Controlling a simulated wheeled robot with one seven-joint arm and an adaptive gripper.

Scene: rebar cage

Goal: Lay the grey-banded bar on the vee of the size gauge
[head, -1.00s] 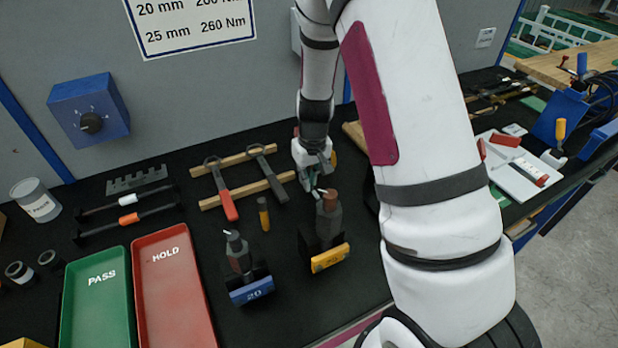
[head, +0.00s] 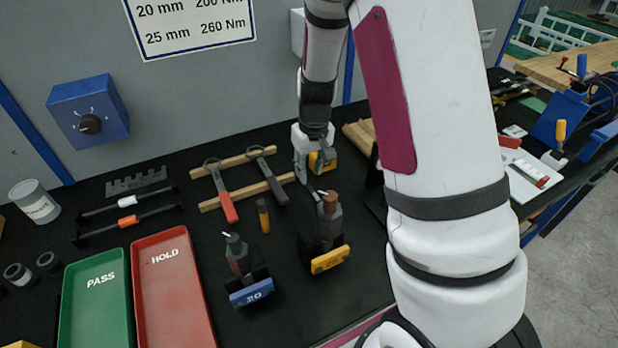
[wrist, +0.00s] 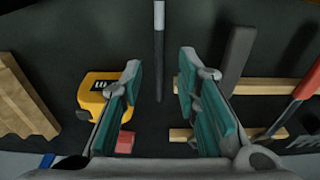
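In the head view I cannot make this bar out. A grey notched block (head: 137,181), which looks like the size gauge, stands at the back left; its vee is too small to tell.
White-banded (head: 127,203) and orange-banded bars (head: 129,220) lie at left, behind the green PASS (head: 95,315) and red HOLD trays (head: 172,300). Two upright tools stand in blue (head: 251,292) and yellow holders (head: 330,259).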

